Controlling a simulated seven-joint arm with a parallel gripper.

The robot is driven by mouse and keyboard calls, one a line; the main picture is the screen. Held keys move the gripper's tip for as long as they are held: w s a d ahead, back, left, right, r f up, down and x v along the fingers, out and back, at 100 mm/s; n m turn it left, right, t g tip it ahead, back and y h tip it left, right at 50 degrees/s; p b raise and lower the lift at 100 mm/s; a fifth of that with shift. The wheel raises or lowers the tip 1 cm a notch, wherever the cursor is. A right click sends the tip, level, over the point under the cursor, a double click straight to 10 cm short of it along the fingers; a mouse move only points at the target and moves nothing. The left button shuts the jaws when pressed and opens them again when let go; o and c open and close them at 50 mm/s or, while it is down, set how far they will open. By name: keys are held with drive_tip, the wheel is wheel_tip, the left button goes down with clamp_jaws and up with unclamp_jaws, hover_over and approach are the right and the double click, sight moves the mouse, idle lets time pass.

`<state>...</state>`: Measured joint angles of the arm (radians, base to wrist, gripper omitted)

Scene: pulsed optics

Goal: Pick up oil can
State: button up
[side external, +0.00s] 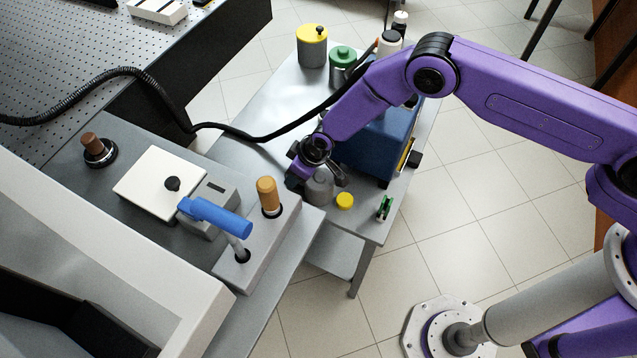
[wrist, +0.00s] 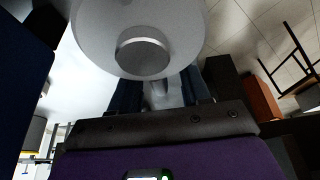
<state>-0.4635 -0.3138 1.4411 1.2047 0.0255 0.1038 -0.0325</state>
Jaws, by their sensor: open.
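The likely oil can is a small grey rounded can (side external: 320,188) on the grey side table, in front of the blue box. In the wrist view a large pale grey rounded body with a short round spout or cap (wrist: 143,52) fills the top middle, close to the fingers. My gripper (side external: 318,176) is low over the table, right at the can, with its fingers open and partly hiding it. In the wrist view the open fingers of my gripper (wrist: 165,92) point toward the grey body. I cannot tell whether they touch it.
A yellow-capped item (side external: 345,200) and a small green part (side external: 385,207) lie near the table's front edge. A blue box (side external: 372,145) stands close behind. A yellow-lidded can (side external: 312,45) and a green-lidded can (side external: 342,62) stand at the back. A black hose crosses the table.

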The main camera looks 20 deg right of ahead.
drive_tip(key=shift+f, duration=0.1)
clamp_jaws()
drive_tip(key=shift+a, duration=0.1)
idle(1.3)
